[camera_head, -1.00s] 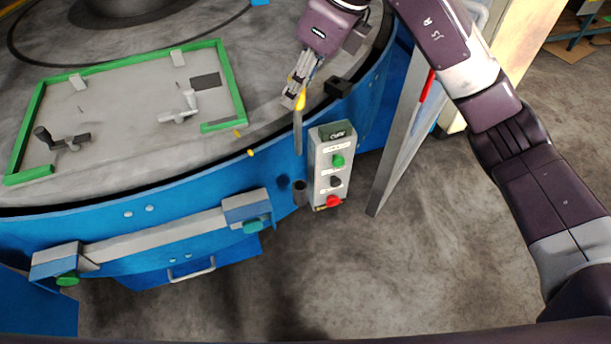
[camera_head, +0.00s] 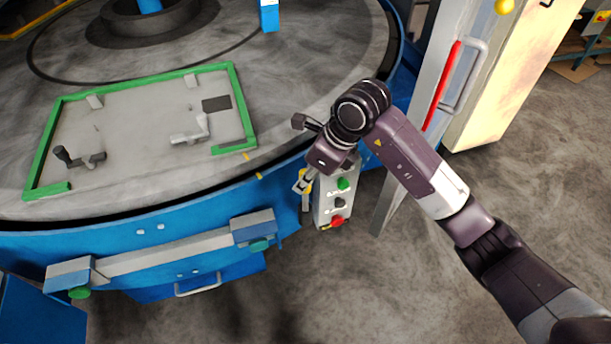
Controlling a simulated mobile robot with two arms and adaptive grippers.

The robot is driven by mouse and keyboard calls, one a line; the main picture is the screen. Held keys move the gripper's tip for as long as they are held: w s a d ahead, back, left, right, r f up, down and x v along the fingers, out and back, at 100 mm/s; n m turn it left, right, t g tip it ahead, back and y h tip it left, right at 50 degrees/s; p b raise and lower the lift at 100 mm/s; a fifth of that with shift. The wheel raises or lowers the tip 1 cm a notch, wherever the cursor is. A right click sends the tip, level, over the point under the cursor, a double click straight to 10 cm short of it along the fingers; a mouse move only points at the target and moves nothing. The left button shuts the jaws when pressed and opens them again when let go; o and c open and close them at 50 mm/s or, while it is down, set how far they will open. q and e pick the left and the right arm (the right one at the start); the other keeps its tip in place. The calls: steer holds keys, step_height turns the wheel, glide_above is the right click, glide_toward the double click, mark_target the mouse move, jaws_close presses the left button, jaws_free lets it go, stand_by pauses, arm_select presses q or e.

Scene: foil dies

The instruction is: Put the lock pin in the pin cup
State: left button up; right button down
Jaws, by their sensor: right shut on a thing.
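My right gripper (camera_head: 302,186) is low at the front rim of the blue round table, just left of the control box. It is shut on the lock pin (camera_head: 306,201). The pin is grey with a yellow upper part and points down below the fingers. The pin cup, a small dark cup on the table's blue side, is largely hidden behind the pin and fingers. I cannot tell whether the pin's tip is inside the cup or only above it. My left gripper is not in view.
The control box (camera_head: 325,210) with green, black and red buttons is close beside my right gripper. A green-edged plate (camera_head: 140,130) with two grey clamps lies on the round table (camera_head: 300,75).

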steer(key=shift+f, duration=0.25)
steer(key=c, duration=1.7)
jaws_free()
steer(key=shift+c, duration=0.2)
steer(key=shift+r, duration=0.25)
steer(key=b+v, duration=0.2)
steer(key=v, duration=0.9)
steer(key=shift+d+r, duration=0.2)
steer(key=shift+r, duration=0.15)
steer(key=shift+s, duration=0.1)
